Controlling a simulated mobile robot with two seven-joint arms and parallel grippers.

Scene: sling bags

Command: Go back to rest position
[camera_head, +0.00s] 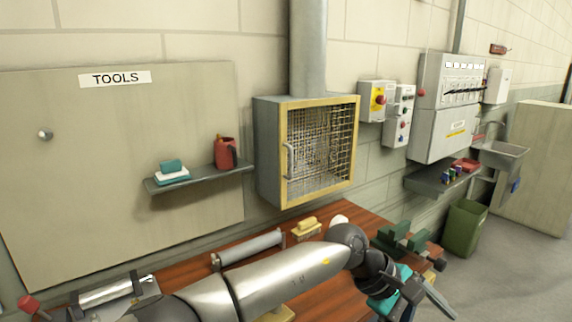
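My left arm (270,284) comes in from the lower left and reaches across the front of the workbench. My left gripper (421,306) is at the lower right, over the bench's right end. Its fingers look spread apart, with one grey finger pointing down to the right. A teal object (379,304) shows beside and behind the gripper; I cannot tell whether they touch. The lower part of the gripper is cut off by the picture edge. My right gripper is not in view.
The red-brown workbench (190,272) holds a grey cylinder (248,248), a yellow block (306,226) and a green tool (402,238) near my arm. A wall shelf (200,178) and mesh-door cabinet (320,150) stand behind. A green bin (463,228) and open floor are at right.

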